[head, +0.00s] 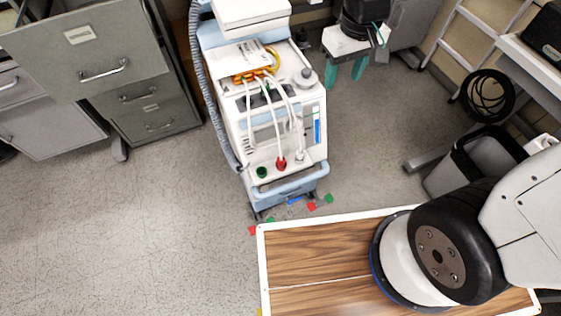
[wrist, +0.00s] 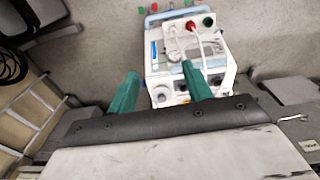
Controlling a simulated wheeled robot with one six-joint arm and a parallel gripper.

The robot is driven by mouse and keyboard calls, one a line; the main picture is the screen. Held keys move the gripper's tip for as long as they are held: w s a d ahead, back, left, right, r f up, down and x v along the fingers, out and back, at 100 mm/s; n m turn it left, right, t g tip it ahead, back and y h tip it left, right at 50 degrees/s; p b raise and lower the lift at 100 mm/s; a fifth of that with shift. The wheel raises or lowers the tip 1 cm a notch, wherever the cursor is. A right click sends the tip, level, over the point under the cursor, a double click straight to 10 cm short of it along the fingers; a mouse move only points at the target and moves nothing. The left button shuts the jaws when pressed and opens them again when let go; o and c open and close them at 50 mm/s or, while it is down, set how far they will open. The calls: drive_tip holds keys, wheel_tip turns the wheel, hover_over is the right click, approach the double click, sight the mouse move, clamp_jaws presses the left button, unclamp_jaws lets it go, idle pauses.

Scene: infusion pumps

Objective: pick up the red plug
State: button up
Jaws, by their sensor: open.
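The red plug (head: 281,163) sits low on the front of the white and pale-blue pump machine (head: 311,110), at the end of a white tube. A green plug (head: 262,172) is left of it and a white plug (head: 300,156) right of it. In the wrist view the red plug (wrist: 190,27) shows upside down near the top, beyond the fingertips. My gripper (head: 344,82), with green fingers, is behind and right of the machine in the head view, apart from the plug. In the wrist view my gripper (wrist: 159,72) has its fingers spread and empty.
Yellow and orange connectors (head: 258,75) and white tubes top the machine. Grey filing cabinets (head: 140,105) stand left; a grey bin (head: 462,172) and a ladder (head: 480,40) stand right. Small coloured pieces (head: 311,207) lie before the machine. Floor at left is clear.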

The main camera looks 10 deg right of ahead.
drive_tip(key=w+a+f+n, duration=0.15)
drive_tip(key=a+f, duration=0.25)
drive_tip(key=f, duration=0.4)
drive_tip(key=w+a+f+n, duration=0.1)
drive_tip(key=w+a+f, duration=0.25)
drive_tip(key=f, duration=0.45)
drive_tip(key=n, duration=0.2)
approach(281, 157)
drive_tip(key=shift+g, duration=0.4)
drive_tip(key=f, duration=0.2)
drive_tip(key=w+f, duration=0.1)
drive_tip(key=f, duration=0.2)
drive_tip(key=shift+s+a+f, duration=0.1)
drive_tip(key=shift+f, duration=1.25)
drive_tip(key=shift+s+a+f, duration=0.1)
drive_tip(key=shift+f, duration=1.3)
clamp_jaws()
